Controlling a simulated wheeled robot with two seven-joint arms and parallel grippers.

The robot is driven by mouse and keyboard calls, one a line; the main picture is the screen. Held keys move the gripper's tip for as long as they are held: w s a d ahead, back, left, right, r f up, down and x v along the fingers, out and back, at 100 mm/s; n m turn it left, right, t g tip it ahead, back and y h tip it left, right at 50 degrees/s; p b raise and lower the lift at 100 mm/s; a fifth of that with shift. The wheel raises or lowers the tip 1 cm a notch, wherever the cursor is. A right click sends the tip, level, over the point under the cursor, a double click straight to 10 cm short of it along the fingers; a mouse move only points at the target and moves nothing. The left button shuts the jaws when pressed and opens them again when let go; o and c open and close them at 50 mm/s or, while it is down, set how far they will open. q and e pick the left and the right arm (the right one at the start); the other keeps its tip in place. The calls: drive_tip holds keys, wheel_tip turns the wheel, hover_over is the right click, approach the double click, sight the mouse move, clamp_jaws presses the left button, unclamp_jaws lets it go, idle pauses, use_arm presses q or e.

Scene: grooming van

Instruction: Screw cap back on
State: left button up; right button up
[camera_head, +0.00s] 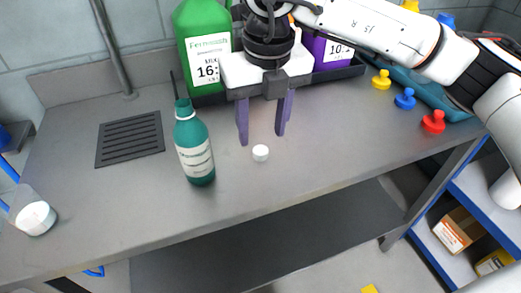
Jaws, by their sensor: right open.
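A small white cap (261,153) lies on the grey counter (320,150). A teal bottle (194,150) with a white label stands upright to the left of the cap. A thin dark tube rises from its neck. My right gripper (262,140) points down with its two purple fingers apart and nothing between them. Its fingertips appear just behind and above the cap; I cannot tell the exact height. My left gripper is not in view.
A large green jug (203,45) and a purple jug (333,52) stand in a dark tray at the back. Yellow, blue (405,99) and red (434,122) pegs stand at the right. The front counter is clear.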

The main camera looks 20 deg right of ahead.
sight(261, 150)
drive_tip(key=shift+w+f, duration=0.2)
drive_tip(key=shift+f, duration=1.1)
drive_tip(key=shift+w+f, duration=0.15)
drive_tip(key=shift+f, duration=1.1)
drive_tip(key=c, duration=1.1)
